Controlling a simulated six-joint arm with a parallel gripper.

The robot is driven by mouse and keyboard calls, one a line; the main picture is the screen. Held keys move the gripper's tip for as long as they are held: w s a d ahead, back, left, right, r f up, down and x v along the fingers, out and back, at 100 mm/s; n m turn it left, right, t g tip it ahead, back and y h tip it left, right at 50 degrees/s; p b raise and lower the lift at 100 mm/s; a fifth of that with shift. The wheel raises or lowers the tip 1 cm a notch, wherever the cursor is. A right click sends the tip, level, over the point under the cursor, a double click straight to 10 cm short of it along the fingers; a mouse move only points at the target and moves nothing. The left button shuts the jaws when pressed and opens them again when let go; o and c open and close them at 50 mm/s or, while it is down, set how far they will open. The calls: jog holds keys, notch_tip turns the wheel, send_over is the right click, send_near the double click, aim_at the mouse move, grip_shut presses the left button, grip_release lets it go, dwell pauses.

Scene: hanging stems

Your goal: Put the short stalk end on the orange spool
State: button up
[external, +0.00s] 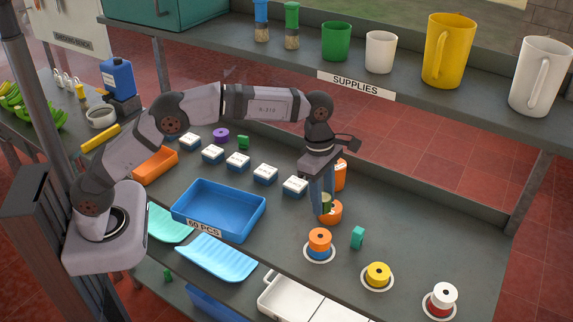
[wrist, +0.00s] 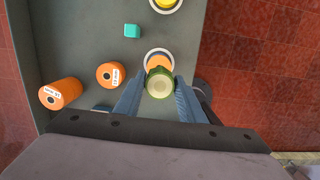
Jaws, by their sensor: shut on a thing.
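The short stalk end is a stubby green piece with a pale cut face (wrist: 159,84). It also shows between my fingers in the external view (external: 325,202). My gripper (external: 322,212) is shut on it and holds it above the bench, pointing down. The orange spool (external: 319,236) sits on a blue part in a white ring, in front of and below my gripper in the external view. In the wrist view the spool (wrist: 157,60) is partly hidden behind the stalk end, which appears apart from it in the external view.
A teal block (external: 358,237) is right of the spool. A yellow spool (external: 377,274) and a white-and-red spool (external: 443,296) stand in rings farther right. A blue tray (external: 213,222) is at left; a shelf (external: 350,84) is behind.

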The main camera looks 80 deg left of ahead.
aim_at(322, 237)
jog(key=shift+f+p, duration=1.5)
jog(key=shift+f, duration=3.5)
jog(key=shift+f, duration=0.15)
jog(key=o, duration=1)
jog(key=shift+o, duration=0.2)
jog(key=r+b, duration=0.1)
jog(key=r, duration=0.3)
jog(key=r+b, duration=0.1)
jog(key=r, duration=0.3)
jog(key=s+a+r+b, duration=0.1)
jog(key=r, duration=0.3)
jog(key=shift+r, duration=0.1)
